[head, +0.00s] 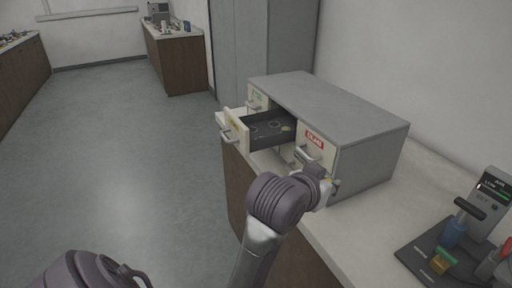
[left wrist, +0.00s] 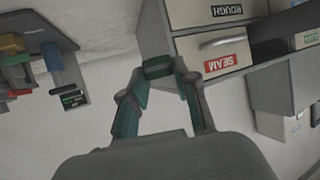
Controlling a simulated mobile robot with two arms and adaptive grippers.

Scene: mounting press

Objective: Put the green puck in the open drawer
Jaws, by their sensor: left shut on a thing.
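My left gripper (left wrist: 158,75) is shut on the green puck (left wrist: 157,66), which sits between its fingertips in the left wrist view. In the head view the left gripper (head: 326,186) is in front of the right side of the grey cabinet, below the red drawer label; I cannot make out the puck there. The open drawer (head: 236,136) sticks out at the cabinet's left side, to the left of the gripper and apart from it. Its dark inside shows round outlines and a small yellowish thing. My right gripper is not in view.
The grey cabinet (head: 345,108) stands on a pale countertop (head: 352,228). The red-labelled drawer (left wrist: 212,52) is shut, close to the gripper. A press (head: 490,200) with a blue part and a black base stands at the right. The floor at left is clear.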

